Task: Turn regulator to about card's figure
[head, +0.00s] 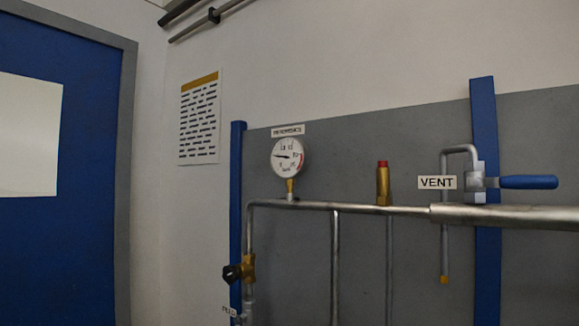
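A card (199,120) with a brown-orange header and rows of dark text hangs on the pale wall, right of the door. Its text is too small to read. A round white gauge (288,158) with a red arc at its right stands on a brass stem on the horizontal pipe. Its needle points left; the figures are not legible. A black knob on a brass body (240,271) sits on the vertical pipe at lower left; I cannot tell if it is the regulator. My gripper is not in view.
A blue door (57,250) is at the left. The pipe (385,210) runs across a grey panel (380,155) with blue posts. A red-capped brass fitting (383,183) stands on it. A blue lever (528,182) sticks out right of the VENT label (437,183).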

